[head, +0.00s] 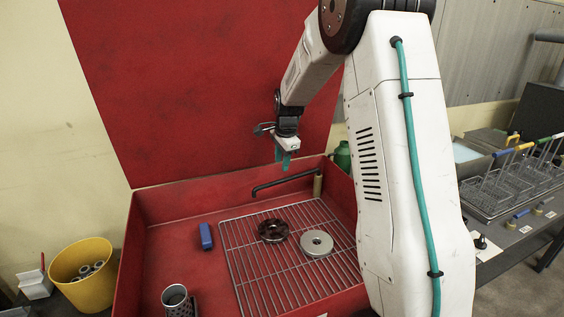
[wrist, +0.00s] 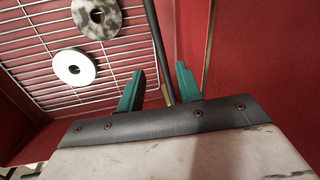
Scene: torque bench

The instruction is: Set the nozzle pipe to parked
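The nozzle pipe (head: 283,182) is a thin dark bent pipe in the red wash basin. It runs left from a short brass-coloured post (head: 318,185) near the back right corner, and its free end bends down over the wire rack. My gripper (head: 284,164) has teal fingers pointing down, seen just above the pipe's middle. In the wrist view my gripper (wrist: 160,70) is open. The pipe (wrist: 157,40) passes between its two fingers in the picture, with gaps on both sides. I cannot tell whether the fingertips reach down to the pipe's height.
On the wire rack (head: 250,262) lie a dark mottled ring (head: 273,231) and a pale metal disc (head: 317,243). A blue block (head: 206,236) and a metal cylinder (head: 175,296) are left of it. The red raised lid (head: 200,90) stands behind. A yellow bucket (head: 84,285) is outside, left.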

